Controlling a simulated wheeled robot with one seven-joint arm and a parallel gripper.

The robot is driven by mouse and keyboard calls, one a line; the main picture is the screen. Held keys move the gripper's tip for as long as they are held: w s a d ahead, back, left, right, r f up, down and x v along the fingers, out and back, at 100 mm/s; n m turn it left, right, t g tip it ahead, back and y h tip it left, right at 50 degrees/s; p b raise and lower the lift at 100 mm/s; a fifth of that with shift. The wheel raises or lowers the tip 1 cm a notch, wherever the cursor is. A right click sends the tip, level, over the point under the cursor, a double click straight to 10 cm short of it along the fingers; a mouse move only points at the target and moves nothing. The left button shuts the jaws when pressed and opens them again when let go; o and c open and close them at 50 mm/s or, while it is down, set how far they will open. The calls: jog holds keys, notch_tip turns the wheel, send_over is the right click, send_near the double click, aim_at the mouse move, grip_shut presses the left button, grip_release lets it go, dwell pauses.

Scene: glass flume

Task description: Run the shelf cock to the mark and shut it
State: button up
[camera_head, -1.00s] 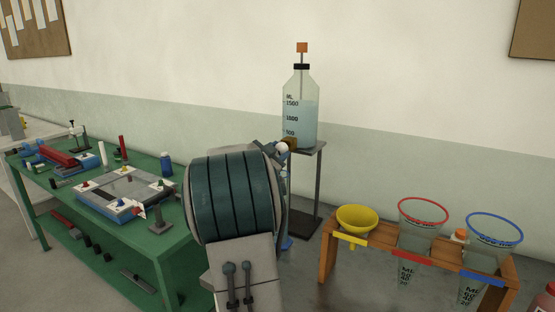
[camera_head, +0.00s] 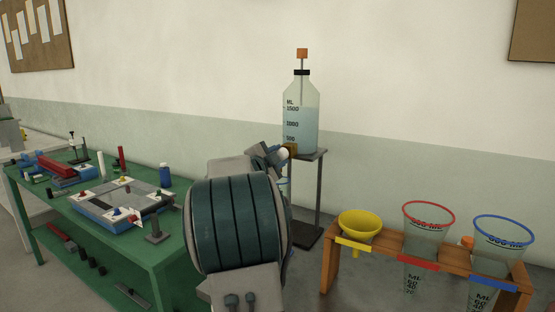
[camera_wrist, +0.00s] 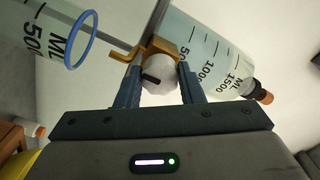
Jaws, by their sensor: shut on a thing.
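A clear bottle (camera_head: 301,125) of pale blue liquid, marked ML 500, 1000 and 1500, stands on a tall stand (camera_head: 309,156). Its liquid surface is near the 1500 mark. The brass shelf cock (camera_head: 292,147) at its base has a white round knob (camera_head: 283,153). In the wrist view the knob (camera_wrist: 159,76) sits between the fingers of my gripper (camera_wrist: 158,86), which are shut on it. A dark bar marks the knob. The brass spout (camera_wrist: 124,55) points left, towards a clear blue-rimmed measure (camera_wrist: 55,35). I cannot tell whether liquid is running.
A low wooden rack (camera_head: 390,241) at right holds a yellow funnel (camera_head: 359,223) and red- and blue-rimmed measures (camera_head: 427,232). A green bench (camera_head: 105,235) with tools and small parts stands left. Grey floor shows between them.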

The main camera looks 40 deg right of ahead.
jog(key=o, duration=1)
jog(key=shift+a, duration=0.1)
jog(key=b+v, duration=0.1)
jog(key=v, duration=1.2)
jog(key=shift+s+a, duration=0.15)
jog(key=shift+a, duration=0.2)
